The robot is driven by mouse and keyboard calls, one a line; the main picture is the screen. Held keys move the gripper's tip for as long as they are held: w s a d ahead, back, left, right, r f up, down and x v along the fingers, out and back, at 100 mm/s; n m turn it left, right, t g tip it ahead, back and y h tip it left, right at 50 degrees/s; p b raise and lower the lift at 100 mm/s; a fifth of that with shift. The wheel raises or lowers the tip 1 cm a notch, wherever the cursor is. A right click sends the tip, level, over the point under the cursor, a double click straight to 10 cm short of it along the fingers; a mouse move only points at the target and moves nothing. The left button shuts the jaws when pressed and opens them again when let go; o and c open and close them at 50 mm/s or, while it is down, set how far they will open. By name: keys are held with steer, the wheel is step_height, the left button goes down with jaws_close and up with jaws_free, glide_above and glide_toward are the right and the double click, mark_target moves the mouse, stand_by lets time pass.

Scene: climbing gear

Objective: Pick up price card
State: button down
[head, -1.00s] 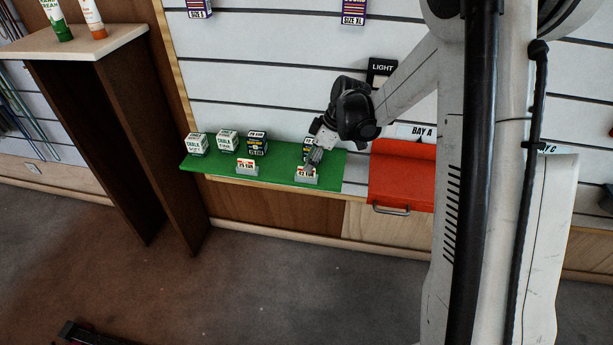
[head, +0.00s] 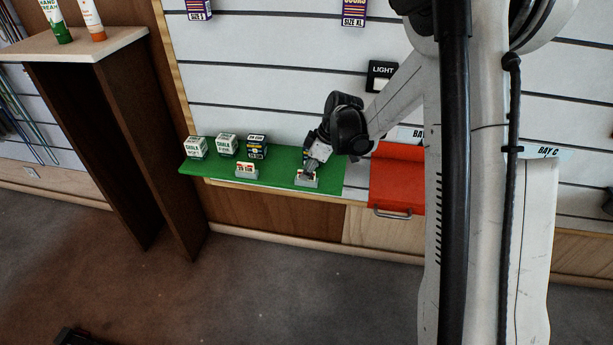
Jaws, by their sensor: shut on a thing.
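One price card (head: 306,175) stands in a grey holder (head: 306,183) at the right end of the green shelf. My gripper (head: 310,169) reaches down onto this card from above and is shut on it. The fingers cover part of the card's face, so its print is hard to read. The card still appears to be in or just at its holder. A second price card (head: 246,168) stands in its own grey holder to the left, apart from my gripper.
Small boxes stand on the green shelf (head: 275,178): two white chalk boxes (head: 228,144) and a dark box (head: 257,146). Another box is mostly hidden behind my gripper. A red bin with a handle (head: 397,180) is right of the shelf. A brown side table (head: 120,46) holds tubes at left.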

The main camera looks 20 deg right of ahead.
mark_target(299, 171)
steer(key=shift+r, duration=0.5)
steer(key=r+p, duration=0.1)
steer(key=r, duration=0.1)
steer(key=r+p, duration=0.1)
steer(key=shift+s+a+r, duration=0.1)
steer(key=shift+a+r, duration=0.1)
steer(key=shift+r, duration=0.15)
steer(key=s+a+r+p, duration=0.2)
steer(key=s+a+r, duration=0.3)
steer(key=a, duration=0.4)
steer(key=shift+s+a+r+p, duration=0.3)
steer(key=shift+s+r, duration=0.1)
steer(key=shift+r, duration=0.25)
